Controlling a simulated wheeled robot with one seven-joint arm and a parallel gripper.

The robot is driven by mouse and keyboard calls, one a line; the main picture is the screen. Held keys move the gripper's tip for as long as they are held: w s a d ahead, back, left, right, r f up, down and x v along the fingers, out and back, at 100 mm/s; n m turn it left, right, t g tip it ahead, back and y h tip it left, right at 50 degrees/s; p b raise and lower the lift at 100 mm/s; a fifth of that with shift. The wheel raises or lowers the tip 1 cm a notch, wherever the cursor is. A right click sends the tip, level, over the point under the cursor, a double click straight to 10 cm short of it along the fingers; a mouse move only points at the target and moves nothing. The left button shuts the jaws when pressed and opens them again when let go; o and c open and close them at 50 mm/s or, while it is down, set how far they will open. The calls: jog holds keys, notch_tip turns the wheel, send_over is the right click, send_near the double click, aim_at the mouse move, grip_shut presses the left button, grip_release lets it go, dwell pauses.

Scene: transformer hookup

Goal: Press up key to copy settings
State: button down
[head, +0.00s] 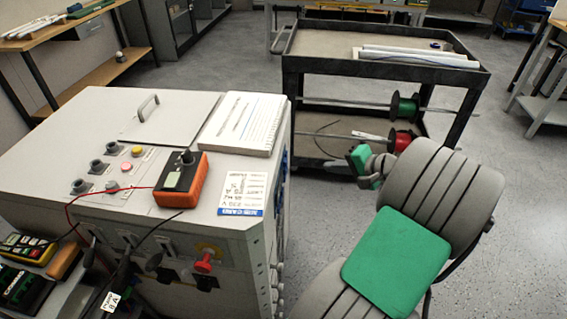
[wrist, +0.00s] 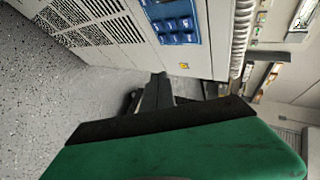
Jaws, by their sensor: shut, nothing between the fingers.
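No key marked "up" can be made out in either view. An orange handheld meter (head: 182,180) with a small display and a dark knob stands on the grey transformer cabinet (head: 60,180). A yellow keypad device (head: 27,247) with several coloured keys lies at the lower left, its labels too small to read. My gripper (head: 365,165) is to the right of the cabinet, well apart from these devices, with its fingers partly hidden by my wrist. In the wrist view my gripper (wrist: 155,92) is shut and empty, with the cabinet's vents and blue sockets (wrist: 175,22) beyond it.
A white booklet (head: 240,122) and a 230 V card (head: 243,193) lie on the cabinet. Red and black leads hang over its front. A black cart (head: 325,40) with cable spools (head: 403,107) stands behind my arm. Floor is open at the right.

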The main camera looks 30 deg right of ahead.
aim_at(285, 162)
jog(key=shift+a, duration=0.15)
jog(key=w+a+b, duration=0.2)
jog(key=w+a, duration=0.3)
jog(key=a, duration=0.2)
jog(key=shift+w, duration=0.15)
jog(key=shift+a+r, duration=0.1)
dwell(1.9)
jog(key=shift+w+a, duration=0.25)
jog(key=shift+w+a+p, duration=0.25)
jog(key=shift+a+p, duration=0.05)
jog(key=shift+p, duration=0.15)
dwell(0.5)
jog(key=shift+s+d, duration=0.1)
jog(key=shift+s+d+p, duration=0.3)
jog(key=shift+s+d, duration=0.1)
jog(key=shift+d, duration=0.15)
